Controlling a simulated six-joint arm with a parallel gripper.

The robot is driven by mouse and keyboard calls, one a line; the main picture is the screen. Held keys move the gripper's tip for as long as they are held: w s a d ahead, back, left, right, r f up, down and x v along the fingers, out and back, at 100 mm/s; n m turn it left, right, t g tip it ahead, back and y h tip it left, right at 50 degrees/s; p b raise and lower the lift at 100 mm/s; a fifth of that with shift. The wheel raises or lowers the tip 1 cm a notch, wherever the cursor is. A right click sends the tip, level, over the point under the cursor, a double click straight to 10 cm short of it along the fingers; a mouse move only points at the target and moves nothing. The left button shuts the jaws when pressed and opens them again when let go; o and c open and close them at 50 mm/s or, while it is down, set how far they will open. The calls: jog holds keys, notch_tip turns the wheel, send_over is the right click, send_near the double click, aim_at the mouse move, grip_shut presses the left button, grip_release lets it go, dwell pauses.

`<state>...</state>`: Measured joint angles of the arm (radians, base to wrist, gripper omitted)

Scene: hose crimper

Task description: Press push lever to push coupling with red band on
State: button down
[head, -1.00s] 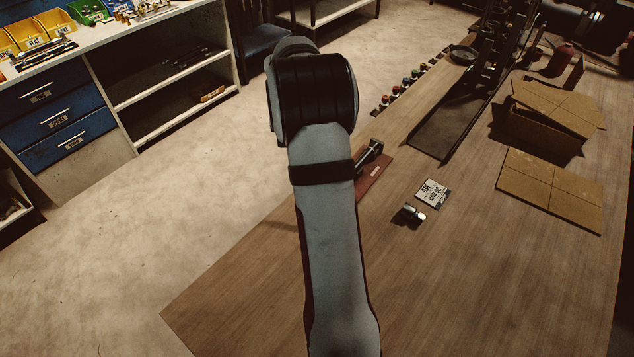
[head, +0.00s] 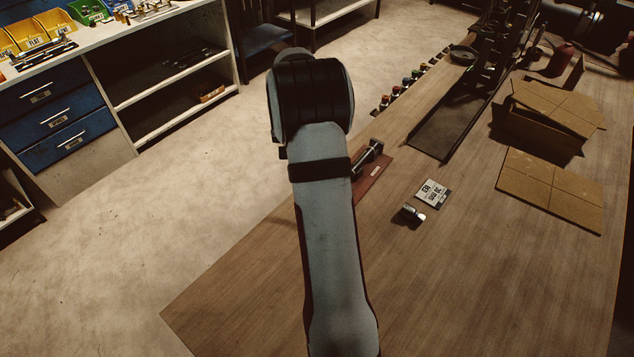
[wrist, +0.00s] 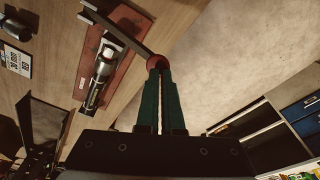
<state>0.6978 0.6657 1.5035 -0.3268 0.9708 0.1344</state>
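The push lever (wrist: 118,28) is a dark bar ending in a red ball knob (wrist: 157,62) in the wrist view. My gripper (wrist: 158,72) has its two green fingers together, tips at the knob; whether they touch it I cannot tell. A red base plate (wrist: 125,62) lies beside the lever and carries a metal cylindrical assembly (wrist: 98,82) with a pale and reddish end. I cannot make out clearly which part is the coupling with the red band. In the head view the red plate (head: 374,178) is partly hidden behind my arm, and my gripper is hidden.
A loose metal fitting (head: 412,212) lies by a printed card (head: 433,192) on the wooden table. Cardboard pieces (head: 550,190), a dark machine with a tray (head: 440,130) and several small coloured items (head: 405,85) are farther back. The table's front is clear.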

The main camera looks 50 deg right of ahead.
jog(key=shift+s+f, duration=0.1)
jog(key=shift+f, duration=2.2)
jog(key=shift+r, duration=0.1)
notch_tip(320, 180, up, 13)
